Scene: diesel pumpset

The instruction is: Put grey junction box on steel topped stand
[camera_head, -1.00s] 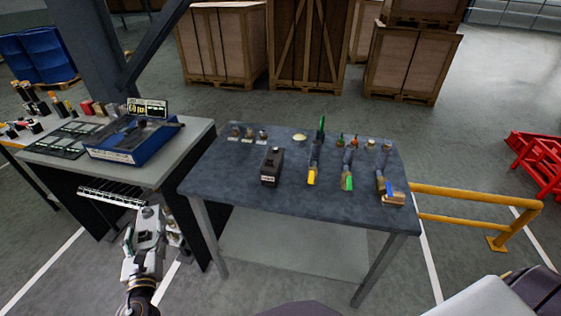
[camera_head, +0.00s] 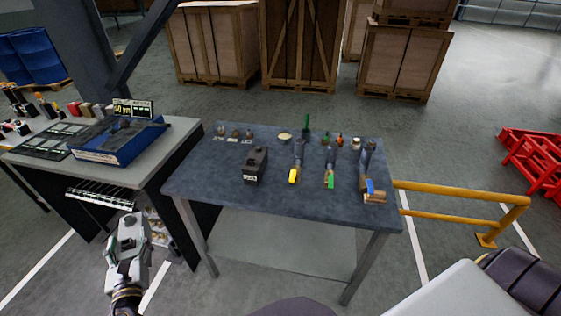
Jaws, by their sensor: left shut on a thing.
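My left gripper (camera_head: 128,228) is low at the left, in front of the grey-topped bench and left of the blue-grey table. It is shut on a small light grey thing at its tip, which looks like the grey junction box; the gripper hides most of it. The blue-grey table (camera_head: 215,180) stands in the middle on metal legs. The bench (camera_head: 150,165) at the left has a smooth light grey top. I cannot tell for sure which of them is the steel topped stand. My right gripper is not in view.
A dark labelled box (camera_head: 255,167), several coloured-handled tools and small parts stand on the table. Its front left top is bare. A blue case (camera_head: 115,142) fills much of the bench. A yellow rail (camera_head: 460,197) stands at the right, and wooden crates (camera_head: 300,45) behind.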

